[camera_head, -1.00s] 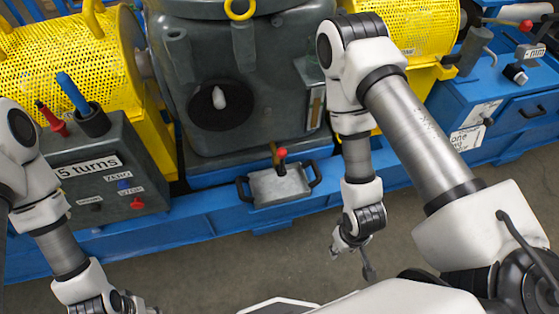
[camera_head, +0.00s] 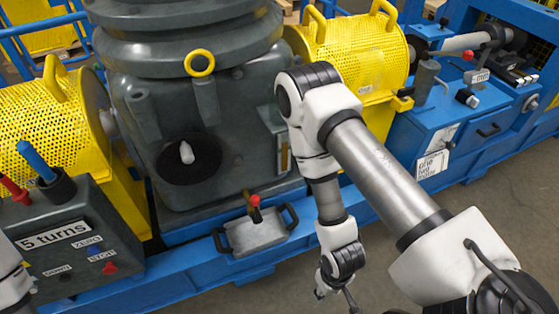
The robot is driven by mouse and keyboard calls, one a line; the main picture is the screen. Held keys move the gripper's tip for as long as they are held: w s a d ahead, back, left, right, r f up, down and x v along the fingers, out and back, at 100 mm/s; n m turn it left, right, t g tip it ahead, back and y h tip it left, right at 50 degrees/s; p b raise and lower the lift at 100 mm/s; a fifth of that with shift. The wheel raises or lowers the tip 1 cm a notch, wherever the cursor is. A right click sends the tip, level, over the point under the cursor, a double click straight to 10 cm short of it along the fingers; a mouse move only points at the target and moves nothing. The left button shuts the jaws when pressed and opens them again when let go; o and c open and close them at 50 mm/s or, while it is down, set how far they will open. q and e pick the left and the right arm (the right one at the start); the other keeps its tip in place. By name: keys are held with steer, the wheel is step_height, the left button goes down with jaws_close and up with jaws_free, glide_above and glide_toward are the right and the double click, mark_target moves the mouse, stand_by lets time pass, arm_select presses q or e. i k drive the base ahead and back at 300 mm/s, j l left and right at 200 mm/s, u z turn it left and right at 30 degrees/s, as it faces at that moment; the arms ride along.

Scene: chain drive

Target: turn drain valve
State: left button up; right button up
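A small valve with a red-tipped handle (camera_head: 255,203) sits low on the front of the dark grey gearbox housing (camera_head: 225,115). It stands just above a grey metal tray (camera_head: 258,236) with black side handles; I take it for the drain valve. My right gripper (camera_head: 336,292) hangs to the right of the tray, apart from it and the valve. Its fingers look spread and nothing shows between them; it lies partly at the bottom edge. Only a white piece of my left arm shows at the lower left; my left gripper is out of view.
A control box (camera_head: 75,240) labelled "5 turns" stands left of the housing, with a cup of tools (camera_head: 55,185) on top. Yellow perforated guards (camera_head: 355,55) flank the housing. The blue frame (camera_head: 190,275) runs along the front, with bare floor before it.

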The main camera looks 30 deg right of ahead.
mark_target(255, 200)
steer(key=k+l+z, duration=0.15)
steer(key=z, duration=0.25)
steer(key=k+l+z, duration=0.1)
steer(key=l+z, duration=0.7)
steer(key=k+j, duration=0.05)
